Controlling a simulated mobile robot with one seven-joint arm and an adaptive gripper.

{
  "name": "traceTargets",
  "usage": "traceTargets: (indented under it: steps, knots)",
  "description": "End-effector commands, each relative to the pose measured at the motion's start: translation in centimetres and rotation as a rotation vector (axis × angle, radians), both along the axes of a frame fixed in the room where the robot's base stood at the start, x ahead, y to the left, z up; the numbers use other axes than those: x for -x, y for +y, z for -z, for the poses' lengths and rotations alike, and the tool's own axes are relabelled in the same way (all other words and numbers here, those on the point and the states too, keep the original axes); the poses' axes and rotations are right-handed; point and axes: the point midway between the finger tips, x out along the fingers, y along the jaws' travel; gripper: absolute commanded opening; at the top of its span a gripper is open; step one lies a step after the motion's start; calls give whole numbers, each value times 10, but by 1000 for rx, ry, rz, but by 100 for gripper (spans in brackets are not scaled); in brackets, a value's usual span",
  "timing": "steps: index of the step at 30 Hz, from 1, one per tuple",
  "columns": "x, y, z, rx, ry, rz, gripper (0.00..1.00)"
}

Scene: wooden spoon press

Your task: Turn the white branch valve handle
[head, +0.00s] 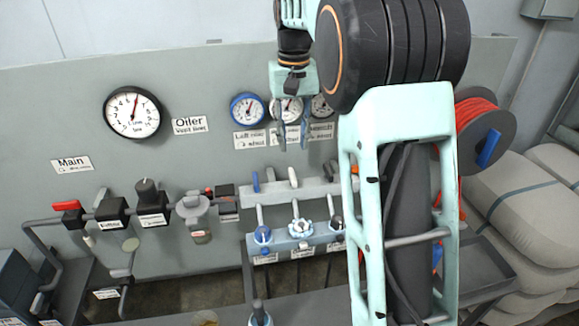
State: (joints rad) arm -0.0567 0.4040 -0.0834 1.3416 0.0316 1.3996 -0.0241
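The manifold (310,188) on the grey wall panel carries a row of branch valves. A short white handle (293,177) stands up at its middle, between a blue handle (256,181) on the left and a dark handle (327,170) on the right. Below them are round knobs: a blue one (263,234), a white one with blue parts (300,228) and a black one (337,222). My gripper (293,142) points down above the white handle in the picture, its two bluish fingers apart with nothing seen between them. How far it is from the panel I cannot tell.
Small gauges (248,109) and labels sit behind my gripper. A large gauge (132,112) and a pipe with a red lever (67,205) are at left. A red hose reel (484,130) and grey sacks (530,190) are at right. My arm hides part of the panel.

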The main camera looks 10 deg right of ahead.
Motion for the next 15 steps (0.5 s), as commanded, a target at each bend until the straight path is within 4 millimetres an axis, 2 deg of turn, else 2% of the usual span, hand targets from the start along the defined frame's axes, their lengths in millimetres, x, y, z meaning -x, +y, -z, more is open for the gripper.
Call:
traceTargets:
  steps: [9, 15]
  knots:
    - [1, 1, 59, -1, 3, -2, 27]
    - [1, 2, 87, -2, 0, -2, 27]
